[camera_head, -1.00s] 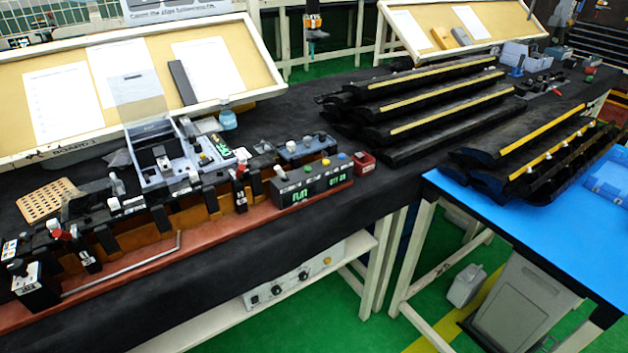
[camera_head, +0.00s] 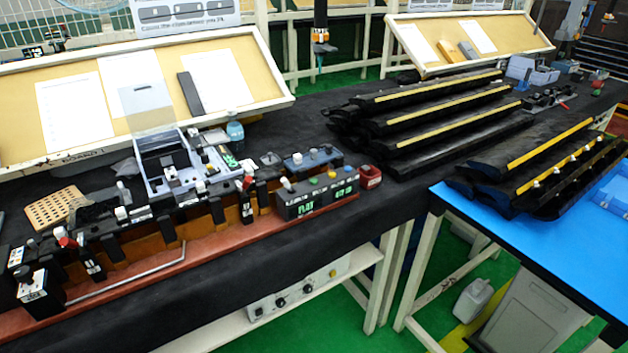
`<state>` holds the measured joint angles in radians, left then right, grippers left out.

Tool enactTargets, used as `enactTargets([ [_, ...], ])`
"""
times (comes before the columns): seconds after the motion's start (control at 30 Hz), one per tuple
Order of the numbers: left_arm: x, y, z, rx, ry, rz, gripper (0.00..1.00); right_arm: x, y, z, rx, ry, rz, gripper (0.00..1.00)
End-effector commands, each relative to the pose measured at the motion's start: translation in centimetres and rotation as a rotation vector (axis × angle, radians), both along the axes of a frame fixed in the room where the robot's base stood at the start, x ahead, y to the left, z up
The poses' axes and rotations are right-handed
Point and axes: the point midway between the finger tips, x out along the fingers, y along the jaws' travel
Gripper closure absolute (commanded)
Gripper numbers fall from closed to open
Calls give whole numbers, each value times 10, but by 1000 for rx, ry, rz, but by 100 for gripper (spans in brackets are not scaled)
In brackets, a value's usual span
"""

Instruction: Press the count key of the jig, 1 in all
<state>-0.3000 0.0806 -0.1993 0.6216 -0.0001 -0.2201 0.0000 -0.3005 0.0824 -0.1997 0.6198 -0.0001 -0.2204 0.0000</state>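The jig (camera_head: 180,242) is a long red-brown base with black clamps and blocks along the front of the black-covered bench. At its right end is a dark control box (camera_head: 318,197) with green lit displays; the left one seems to read "FL01" or similar, the right one is too small to read surely. I cannot tell which one is the count key. Neither of my grippers is in view.
A small red bin (camera_head: 370,176) stands just right of the box. A grey-blue tray with a clear lid (camera_head: 165,160) sits behind the jig. Black trim strips with yellow lines (camera_head: 440,122) lie to the right. A blue-topped table (camera_head: 480,215) stands at the front right.

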Motion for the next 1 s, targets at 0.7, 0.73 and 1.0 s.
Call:
enactTargets([
  [0.7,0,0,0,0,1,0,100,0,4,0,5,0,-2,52],
  [0.73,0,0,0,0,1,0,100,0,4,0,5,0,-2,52],
  [1.0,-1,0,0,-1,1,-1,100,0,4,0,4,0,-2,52],
])
